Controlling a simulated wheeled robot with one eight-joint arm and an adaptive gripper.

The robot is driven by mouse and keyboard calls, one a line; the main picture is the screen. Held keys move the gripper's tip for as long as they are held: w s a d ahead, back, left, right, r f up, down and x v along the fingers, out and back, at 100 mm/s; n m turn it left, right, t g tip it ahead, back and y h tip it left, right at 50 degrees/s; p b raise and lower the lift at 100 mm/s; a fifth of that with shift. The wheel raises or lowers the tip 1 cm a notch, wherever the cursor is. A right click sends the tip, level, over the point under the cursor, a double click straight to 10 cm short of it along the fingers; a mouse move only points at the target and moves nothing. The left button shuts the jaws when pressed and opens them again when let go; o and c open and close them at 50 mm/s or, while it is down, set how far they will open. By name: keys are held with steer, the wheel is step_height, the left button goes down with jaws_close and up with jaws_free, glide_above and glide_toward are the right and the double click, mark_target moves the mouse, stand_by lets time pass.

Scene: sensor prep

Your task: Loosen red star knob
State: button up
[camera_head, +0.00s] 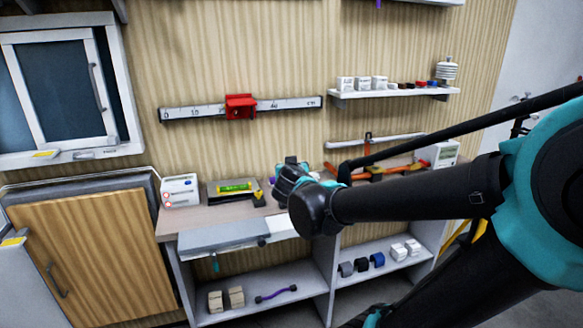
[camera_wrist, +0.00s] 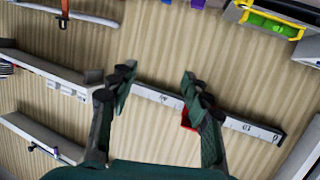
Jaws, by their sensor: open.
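A red slider block (camera_head: 240,106) sits on the white scale rail (camera_head: 290,104) on the wood-panelled wall, left of the rail's middle. I cannot make out a separate star-shaped knob on it. In the wrist view the rail (camera_wrist: 248,125) runs behind my fingers, and only a small red part of the slider (camera_wrist: 186,122) shows beside the right finger, which hides the rest. My gripper (camera_wrist: 158,82) is open, with nothing between its fingertips. In the head view my gripper (camera_head: 290,172) is over the workbench, lower than the slider and to its right, partly hidden by my wrist.
The workbench (camera_head: 200,218) carries a white box (camera_head: 179,190), a green-yellow level (camera_head: 234,188) and an orange tool (camera_head: 375,172). A wall shelf (camera_head: 395,93) with small blocks is right of the rail. A window frame (camera_head: 65,90) is at left. The wall around the slider is clear.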

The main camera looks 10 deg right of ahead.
steer(key=w+a+r+n+t+y, duration=0.2)
steer(key=w+a+r, duration=0.1)
steer(key=a+r, duration=0.25)
steer(key=n+y, duration=0.3)
steer(key=y, duration=0.2)
glide_toward(236, 115)
steer(key=shift+t, duration=0.4)
steer(key=x, duration=0.8)
steer(key=shift+w+a+f, duration=0.15)
steer(key=shift+w+f, duration=0.15)
steer(key=shift+w, duration=0.1)
jaws_close()
